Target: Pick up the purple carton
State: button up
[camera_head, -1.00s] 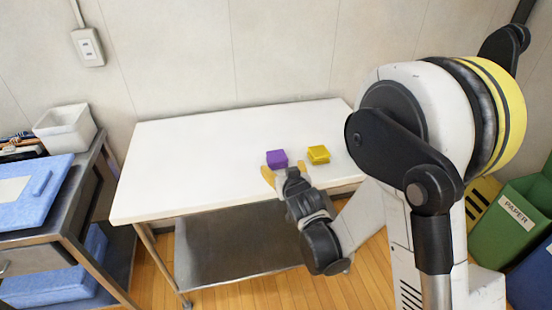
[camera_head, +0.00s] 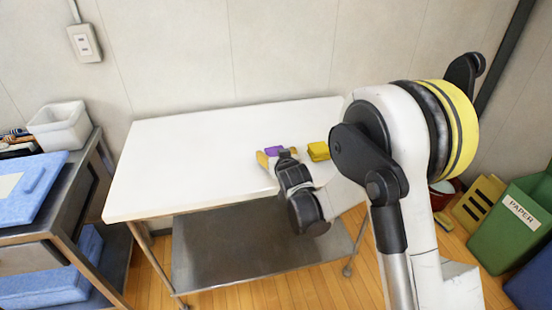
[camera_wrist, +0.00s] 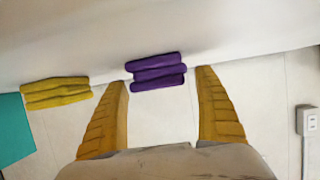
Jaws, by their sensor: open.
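The purple carton (camera_head: 273,150) lies on the white table (camera_head: 180,165), partly hidden behind my gripper in the head view. My gripper (camera_head: 277,157) is open, with a yellow finger on either side of the carton's near edge. In the wrist view the purple carton (camera_wrist: 157,72) shows just beyond and between the two yellow fingertips of my gripper (camera_wrist: 166,76), nearer the left finger. Nothing is held. I cannot tell whether a finger touches the carton.
A yellow carton (camera_head: 318,151) sits just right of the purple one; it also shows left in the wrist view (camera_wrist: 56,92). The table's left part is clear. A steel cart (camera_head: 82,215) with a white bin (camera_head: 60,130) stands at left. A green paper bin (camera_head: 510,225) stands at right.

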jog(key=c, duration=1.1)
jog(key=shift+o, duration=0.2)
jog(key=shift+r, duration=0.1)
